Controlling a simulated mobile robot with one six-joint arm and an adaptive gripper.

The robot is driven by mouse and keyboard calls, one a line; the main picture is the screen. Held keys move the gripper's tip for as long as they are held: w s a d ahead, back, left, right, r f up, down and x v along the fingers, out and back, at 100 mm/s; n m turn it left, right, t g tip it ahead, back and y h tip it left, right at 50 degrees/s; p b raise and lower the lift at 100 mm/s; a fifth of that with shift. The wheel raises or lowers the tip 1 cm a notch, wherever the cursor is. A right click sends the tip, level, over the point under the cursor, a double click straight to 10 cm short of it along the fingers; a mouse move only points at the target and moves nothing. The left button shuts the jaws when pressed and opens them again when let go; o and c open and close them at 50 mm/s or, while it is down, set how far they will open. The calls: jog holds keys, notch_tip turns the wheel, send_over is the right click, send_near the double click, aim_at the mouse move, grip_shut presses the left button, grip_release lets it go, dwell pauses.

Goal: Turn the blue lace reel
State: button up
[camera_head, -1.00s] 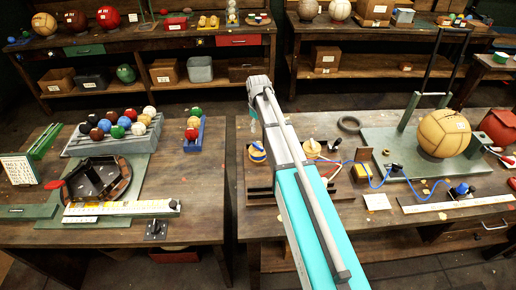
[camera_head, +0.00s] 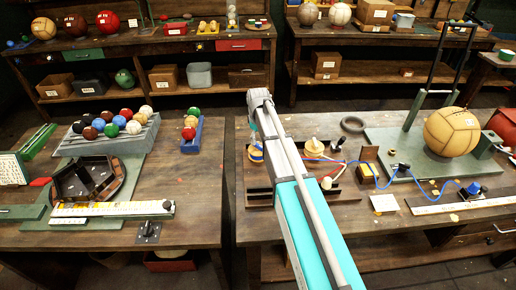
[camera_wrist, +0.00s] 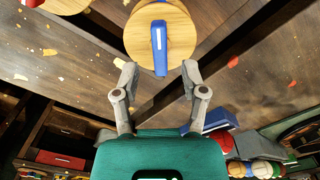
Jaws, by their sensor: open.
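The blue lace reel is a pale wooden disc with a blue piece across its face; in the wrist view the reel (camera_wrist: 180,28) is at the top centre. In the head view the reel (camera_head: 256,154) stands at the left end of the right-hand bench, partly hidden by my arm. My gripper (camera_wrist: 160,72) is open, its two fingers spread either side of the blue piece's lower end and apart from it. In the head view the fingers are mostly hidden by my arm just above the reel.
A second reel (camera_head: 314,146) with red lace stands to the right. Blue lace (camera_head: 370,176) runs over the bench past a large tan ball (camera_head: 450,131). A gap separates this bench from the left one, which bears a rack of balls (camera_head: 110,140).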

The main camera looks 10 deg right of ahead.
aim_at(258, 144)
jog(key=shift+f+b, duration=1.35)
jog(key=shift+f, duration=0.25)
grip_shut()
